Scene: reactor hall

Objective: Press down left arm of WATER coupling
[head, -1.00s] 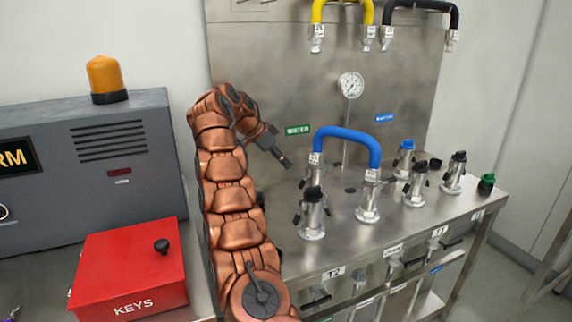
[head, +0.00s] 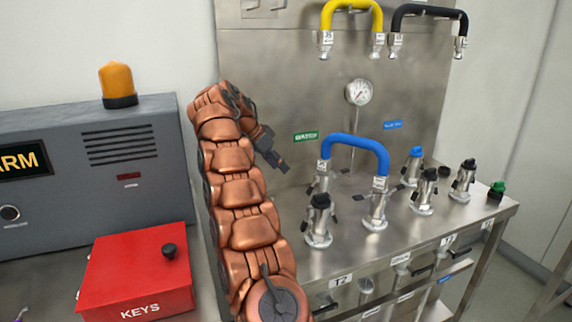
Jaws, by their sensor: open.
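The green WATER label (head: 306,136) is on the steel back panel. Below it, a silver coupling (head: 320,183) stands upright on the bench, with the left end of the blue hose (head: 350,138) in its top. A small dark lever arm (head: 309,189) shows at its left side; its exact tilt is too small to tell. Its lower part is partly hidden by a black-capped coupling (head: 318,222) in front. My gripper (head: 281,166) is open, seen edge-on, above and left of the WATER coupling, apart from it and pointing down to the right.
The blue hose's right end sits in another coupling (head: 376,208). More capped couplings (head: 424,192) stand to the right. A gauge (head: 358,92), a yellow hose (head: 352,8) and a black hose (head: 428,12) are on the panel. A red KEYS box (head: 138,272) is at left.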

